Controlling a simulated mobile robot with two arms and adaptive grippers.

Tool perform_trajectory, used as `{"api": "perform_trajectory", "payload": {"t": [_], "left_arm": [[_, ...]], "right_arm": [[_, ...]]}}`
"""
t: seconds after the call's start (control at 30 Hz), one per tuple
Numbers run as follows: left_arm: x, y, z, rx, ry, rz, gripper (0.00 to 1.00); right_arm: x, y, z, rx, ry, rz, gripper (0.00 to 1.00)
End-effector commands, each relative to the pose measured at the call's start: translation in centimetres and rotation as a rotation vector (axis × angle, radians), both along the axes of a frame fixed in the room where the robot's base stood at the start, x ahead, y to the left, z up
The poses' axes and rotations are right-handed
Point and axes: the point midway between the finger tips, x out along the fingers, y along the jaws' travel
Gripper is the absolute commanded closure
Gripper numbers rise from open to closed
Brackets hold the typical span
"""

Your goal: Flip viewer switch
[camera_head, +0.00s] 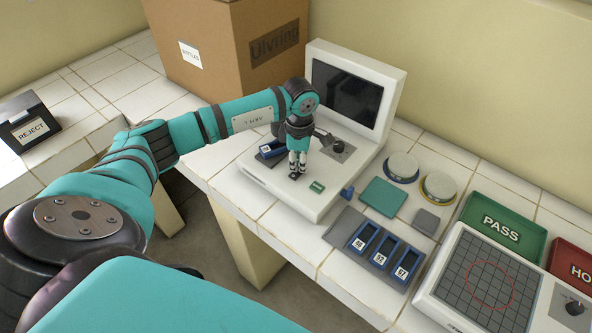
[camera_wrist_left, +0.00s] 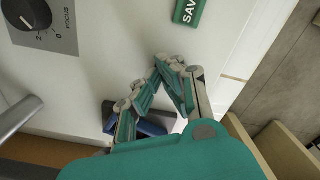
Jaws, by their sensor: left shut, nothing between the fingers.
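The viewer (camera_head: 262,183) is a white device with an upright dark screen (camera_head: 345,93) at its back, on the tiled bench. My left gripper (camera_head: 297,173) is shut and empty, pointing down over the front of the viewer's base. A small dark piece (camera_head: 296,177) shows right at its fingertips; it may be the switch, and I cannot tell whether they touch or which way it is set. In the left wrist view the closed fingertips (camera_wrist_left: 167,62) are over the white base, and no switch shows clearly. My right gripper is not in view.
The base also carries a black focus knob (camera_head: 338,146), a green SAVE label (camera_head: 317,187) and a blue slide (camera_head: 269,149) on a dark stage. A slide rack (camera_head: 345,223), round dishes (camera_head: 402,167) and a green PASS tray (camera_head: 503,226) stand right. A cardboard box (camera_head: 215,50) stands behind.

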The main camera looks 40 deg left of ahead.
Motion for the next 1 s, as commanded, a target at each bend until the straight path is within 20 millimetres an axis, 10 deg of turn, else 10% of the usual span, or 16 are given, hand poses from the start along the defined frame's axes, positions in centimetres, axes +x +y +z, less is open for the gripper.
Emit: {"api": "perform_trajectory", "payload": {"t": [0.5,1.0], "left_arm": [[-0.1,0.0,-0.6,0.001,0.003,0.0,1.0],[0.0,0.1,3.2,0.001,0.0,0.0,1.0]], "right_arm": [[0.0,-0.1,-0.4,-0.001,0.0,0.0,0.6],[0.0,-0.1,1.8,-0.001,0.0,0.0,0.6]]}}
